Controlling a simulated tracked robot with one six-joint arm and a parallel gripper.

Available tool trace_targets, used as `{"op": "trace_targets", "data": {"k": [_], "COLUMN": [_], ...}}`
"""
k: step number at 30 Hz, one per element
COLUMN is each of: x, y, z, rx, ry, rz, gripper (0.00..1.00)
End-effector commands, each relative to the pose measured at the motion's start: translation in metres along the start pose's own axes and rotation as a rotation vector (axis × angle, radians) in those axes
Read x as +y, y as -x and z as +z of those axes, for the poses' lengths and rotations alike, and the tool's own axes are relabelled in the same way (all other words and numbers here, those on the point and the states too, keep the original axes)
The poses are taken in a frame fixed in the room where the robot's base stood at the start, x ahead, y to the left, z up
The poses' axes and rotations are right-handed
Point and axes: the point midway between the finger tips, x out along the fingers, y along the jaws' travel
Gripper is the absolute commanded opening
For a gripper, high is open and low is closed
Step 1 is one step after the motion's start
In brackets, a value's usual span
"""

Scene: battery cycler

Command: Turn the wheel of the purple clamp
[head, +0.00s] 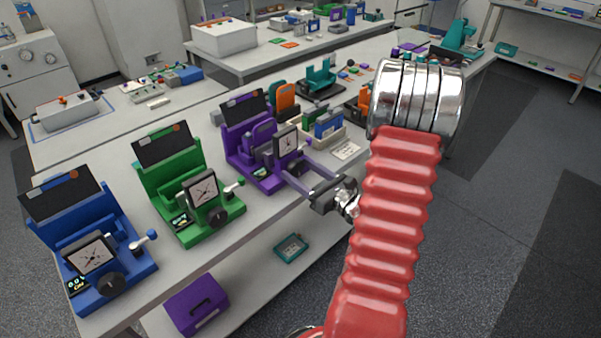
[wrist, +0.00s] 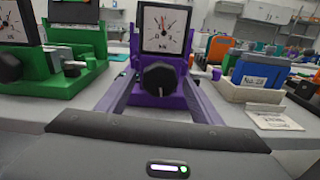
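The purple clamp (head: 240,139) stands on the bench in the head view, with a square dial gauge (head: 286,141) on its front. In the wrist view the purple clamp (wrist: 180,100) is straight ahead. Its black wheel (wrist: 159,79), with a light mark at its lower edge, sits just below the gauge (wrist: 165,28). My gripper (head: 296,168) is open, its two long fingers reaching toward the clamp's front. In the wrist view one finger lies on each side of the wheel, with gaps visible between. Whether the fingertips reach level with the wheel is unclear.
A green clamp (head: 167,170) stands to the left and a blue clamp (head: 72,225) farther left. To the right are a bin of blue and green packs (head: 325,128) and a small card (head: 346,150). A purple case (head: 196,303) lies on the lower shelf.

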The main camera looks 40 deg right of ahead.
Motion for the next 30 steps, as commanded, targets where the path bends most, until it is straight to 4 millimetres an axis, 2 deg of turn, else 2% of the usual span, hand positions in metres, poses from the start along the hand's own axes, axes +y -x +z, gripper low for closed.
{"op": "trace_targets", "data": {"k": [2,16,23,30], "x": [0.0,-0.0001,-0.0001,-0.0002], "y": [0.0001,0.0003,0.0003,0.0003], "z": [0.0,0.0001,0.0001,0.0001], "rx": [0.0,0.0,0.0,0.0], "ry": [0.0,0.0,-0.03,-0.175], "rz": [0.0,0.0,0.0,0.0], "gripper": [0.54,0.21,0.2,0.2]}}
